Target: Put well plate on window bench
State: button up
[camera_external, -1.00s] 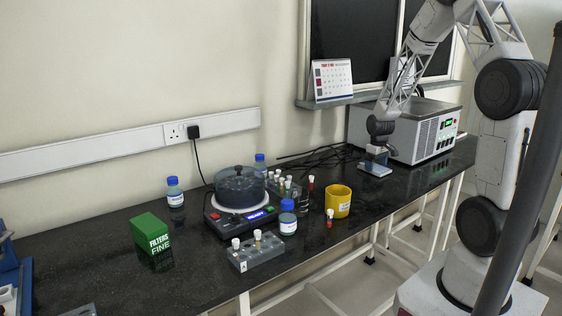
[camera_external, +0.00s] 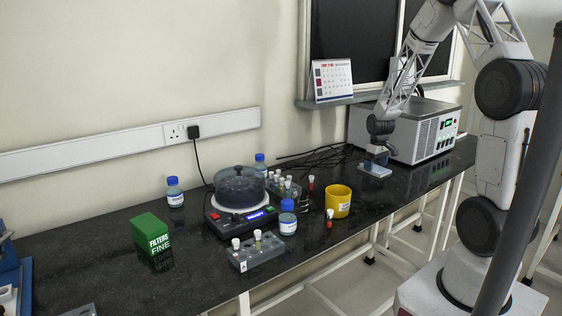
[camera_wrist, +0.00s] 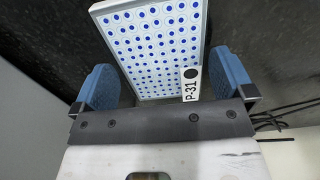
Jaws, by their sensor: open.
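The well plate (camera_wrist: 157,45) is a pale rectangular plate with rows of blue wells and a label reading P-31. In the wrist view it lies between my two blue fingers, with a gap on each side. My gripper (camera_external: 376,156) is open, just above the plate, which lies flat on the black bench (camera_external: 340,235) in the external view (camera_external: 374,171). The plate's far end is cut off in the wrist view. A grey ledge (camera_external: 360,97) runs under the dark window.
A white instrument box (camera_external: 412,135) stands close behind and right of my gripper. Black cables lie on the bench behind. A calendar (camera_external: 332,80) stands on the ledge.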

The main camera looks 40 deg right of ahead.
aim_at(375, 167)
notch_tip(375, 167, up, 12)
jog(key=shift+f, duration=0.15)
dwell(0.5)
dwell(0.5)
jog(key=s+a+r+t, duration=0.1)
jog(key=s+a+r, duration=1.1)
jog(key=a+r, duration=0.3)
jog(key=s+a+r, duration=0.2)
jog(key=s+a, duration=0.2)
jog(key=s, duration=0.4)
jog(key=s+a+r+t, duration=0.1)
jog(key=s+a, duration=0.4)
jog(key=s, duration=0.3)
jog(key=shift+a+r+t, duration=0.3)
jog(key=shift+r, duration=0.1)
